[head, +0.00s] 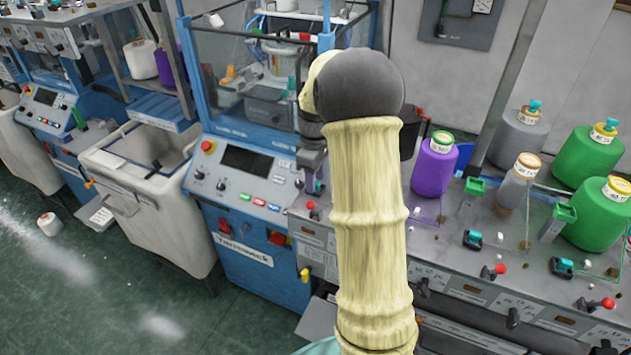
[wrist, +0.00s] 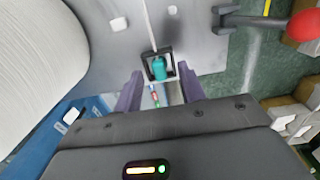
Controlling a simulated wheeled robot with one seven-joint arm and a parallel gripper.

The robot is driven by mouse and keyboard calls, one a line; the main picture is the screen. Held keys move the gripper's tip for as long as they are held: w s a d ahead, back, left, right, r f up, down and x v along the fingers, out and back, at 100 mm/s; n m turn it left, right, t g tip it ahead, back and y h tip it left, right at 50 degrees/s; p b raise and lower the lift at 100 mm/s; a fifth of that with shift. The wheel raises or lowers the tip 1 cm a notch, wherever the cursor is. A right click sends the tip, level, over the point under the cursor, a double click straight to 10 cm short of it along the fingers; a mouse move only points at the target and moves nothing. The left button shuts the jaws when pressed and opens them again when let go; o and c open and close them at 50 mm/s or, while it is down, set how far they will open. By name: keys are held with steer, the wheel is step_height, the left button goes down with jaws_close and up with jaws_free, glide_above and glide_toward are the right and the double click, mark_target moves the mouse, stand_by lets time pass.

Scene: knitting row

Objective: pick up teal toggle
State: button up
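A small teal toggle (wrist: 159,69) sits in a square black frame on a grey panel in the wrist view. My gripper (wrist: 158,76) has its two purple fingers apart, one on each side of the toggle in the picture. No contact shows, and I cannot tell how far the fingertips are above the panel. In the head view my gripper (head: 317,184) is partly hidden by my arm and hangs over the panel's left end. The toggle below it is not clearly seen there.
A red-knobbed lever (wrist: 302,26) stands right of the toggle, and a large white cone (wrist: 38,55) fills the left. In the head view, other teal toggles (head: 473,239) (head: 562,267), a purple cone (head: 433,168) and green cones (head: 588,157) stand right of my arm.

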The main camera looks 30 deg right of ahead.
steer(key=shift+f, duration=0.4)
jaws_close()
